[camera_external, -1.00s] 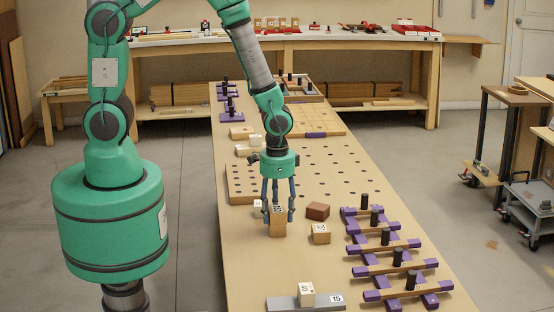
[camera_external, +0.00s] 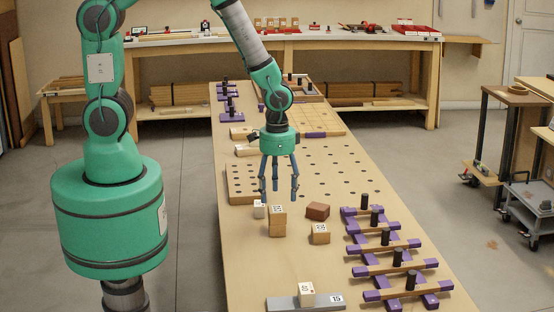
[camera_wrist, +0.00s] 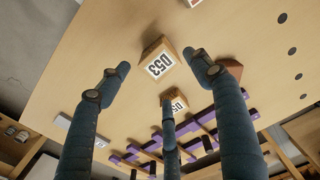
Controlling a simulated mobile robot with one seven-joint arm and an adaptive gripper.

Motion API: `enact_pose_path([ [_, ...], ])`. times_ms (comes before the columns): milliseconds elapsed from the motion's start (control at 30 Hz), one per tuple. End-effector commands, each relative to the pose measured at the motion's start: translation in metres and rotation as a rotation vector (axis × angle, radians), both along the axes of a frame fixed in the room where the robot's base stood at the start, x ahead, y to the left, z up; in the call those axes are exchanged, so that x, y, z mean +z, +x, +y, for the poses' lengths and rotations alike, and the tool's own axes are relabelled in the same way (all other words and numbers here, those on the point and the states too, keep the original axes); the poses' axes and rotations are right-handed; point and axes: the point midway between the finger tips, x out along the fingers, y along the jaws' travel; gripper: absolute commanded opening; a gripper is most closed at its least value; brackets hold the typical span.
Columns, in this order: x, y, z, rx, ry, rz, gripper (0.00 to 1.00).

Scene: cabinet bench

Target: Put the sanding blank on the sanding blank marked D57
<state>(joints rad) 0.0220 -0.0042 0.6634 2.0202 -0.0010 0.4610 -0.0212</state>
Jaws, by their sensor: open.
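A light wood sanding blank (camera_external: 278,212) with a white label sits on top of another wood block (camera_external: 278,229), as a two-block stack on the bench. In the wrist view the upper blank reads D53 (camera_wrist: 158,66); the lower block's label is hidden. My gripper (camera_external: 278,193) is open and empty just above the stack, apart from it. Another labelled wood blank (camera_external: 320,233) stands to the right; in the wrist view its label (camera_wrist: 177,104) is partly covered by a finger, so its last digit cannot be read.
A reddish-brown block (camera_external: 317,211) and a small white-faced block (camera_external: 259,209) are close by. Purple-footed clamp racks (camera_external: 385,246) line the right edge. A pegboard (camera_external: 243,183) lies behind.

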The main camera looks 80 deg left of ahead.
Motion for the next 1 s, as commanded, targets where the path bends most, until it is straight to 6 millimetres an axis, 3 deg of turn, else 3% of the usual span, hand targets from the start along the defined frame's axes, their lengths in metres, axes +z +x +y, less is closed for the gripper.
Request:
enact_pose_path([
  [200, 0.035, 0.0, 0.0, 0.0, 0.0, -0.001, 0.64],
  [400, 0.051, -0.001, 0.0, 0.0, 0.0, 0.001, 0.64],
  [1000, 0.055, -0.001, 0.0, 0.0, 0.0, 0.001, 0.64],
])
